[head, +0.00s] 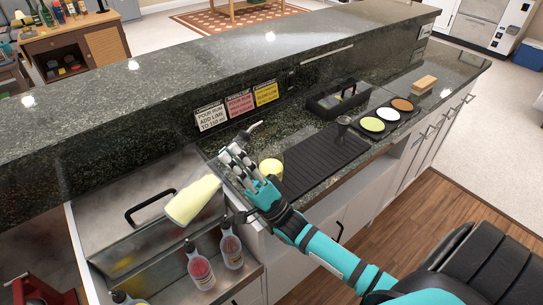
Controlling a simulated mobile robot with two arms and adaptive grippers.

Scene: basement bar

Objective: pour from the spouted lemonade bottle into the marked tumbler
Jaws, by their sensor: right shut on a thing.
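My right gripper (246,168) is shut on the spouted lemonade bottle, above the front edge of the counter by the drip mat. The gripper's fingers hide most of the bottle. A dark, slanted spout (254,127) shows just beyond the fingers. A pale yellow rounded shape (270,169) shows close to the right of the fingers; I cannot tell whether it is part of the bottle or a separate vessel. I cannot make out the marked tumbler clearly; the hand may hide it. No pouring stream is visible. My left gripper is not in view.
A black drip mat (322,161) bears a small metal cup (344,124). Beyond are a rimmer tray (391,113), a black caddy (338,98) and a sponge (424,84). A yellow cloth (193,200) lies by the steel lid; bottles (200,268) stand in front. A raised ledge backs the counter.

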